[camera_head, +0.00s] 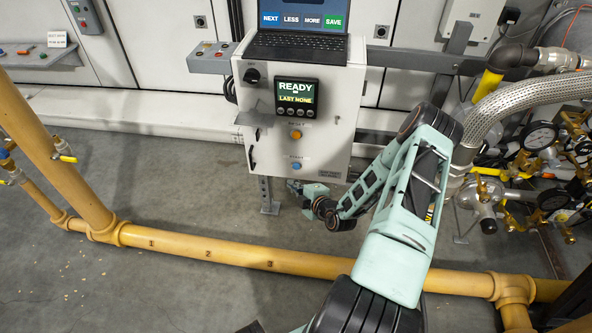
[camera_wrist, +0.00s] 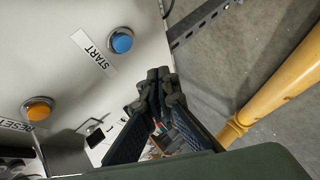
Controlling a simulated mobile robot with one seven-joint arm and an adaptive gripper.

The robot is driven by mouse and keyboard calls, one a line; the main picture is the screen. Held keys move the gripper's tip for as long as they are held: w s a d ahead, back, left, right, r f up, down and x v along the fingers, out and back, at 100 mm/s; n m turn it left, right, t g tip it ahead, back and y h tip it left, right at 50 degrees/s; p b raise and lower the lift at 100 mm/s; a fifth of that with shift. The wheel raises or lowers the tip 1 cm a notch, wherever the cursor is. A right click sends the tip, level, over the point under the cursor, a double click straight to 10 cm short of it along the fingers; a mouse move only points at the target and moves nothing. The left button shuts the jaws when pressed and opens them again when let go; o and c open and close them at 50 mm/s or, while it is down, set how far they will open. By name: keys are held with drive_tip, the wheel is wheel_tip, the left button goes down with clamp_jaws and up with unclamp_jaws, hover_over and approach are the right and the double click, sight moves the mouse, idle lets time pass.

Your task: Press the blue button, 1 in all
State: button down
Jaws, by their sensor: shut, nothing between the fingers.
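The blue button (camera_head: 297,166) sits low on the front of a white control box (camera_head: 342,112), below an orange button (camera_head: 296,135). In the wrist view the blue button (camera_wrist: 121,41) is at the upper middle, beside a START label (camera_wrist: 93,52). My gripper (camera_wrist: 158,80) is shut and empty, with its fingertips below and right of the blue button in that view. The fingertips appear apart from the button. In the head view my gripper (camera_head: 294,186) is small and partly hidden, just below the blue button near the box's lower edge.
A display (camera_head: 296,97) on the box reads READY and LAST NONE. A laptop (camera_head: 298,35) stands on top. A yellow pipe (camera_head: 220,253) runs low across the floor in front. A braided hose (camera_head: 510,100) and brass valves are at right. The orange button also shows in the wrist view (camera_wrist: 38,109), labelled RESET.

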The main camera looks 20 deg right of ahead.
sight(293, 168)
drive_tip(key=shift+w+d+b, duration=0.35)
drive_tip(key=shift+w+d, duration=0.35)
drive_tip(key=shift+w, duration=0.35)
drive_tip(key=shift+w+d+b, duration=0.3)
drive_tip(key=shift+w+d, duration=0.35)
drive_tip(key=shift+w, duration=0.35)
drive_tip(key=shift+w+d, duration=0.1)
drive_tip(key=shift+w+d, duration=0.15)
drive_tip(key=shift+w, duration=0.1)
drive_tip(key=shift+w+d, duration=0.35)
drive_tip(key=shift+w, duration=0.1)
idle(0.8)
drive_tip(key=shift+s+a, duration=0.1)
drive_tip(key=shift+s, duration=0.05)
drive_tip(key=shift+s+a+p, duration=0.45)
drive_tip(key=shift+s, duration=0.2)
drive_tip(key=shift+s, duration=0.1)
drive_tip(key=shift+s+a+p, duration=0.7)
drive_tip(key=shift+s, duration=0.3)
drive_tip(key=shift+s+a+p, duration=0.65)
drive_tip(key=shift+s+a, duration=0.05)
drive_tip(key=shift+s, duration=0.3)
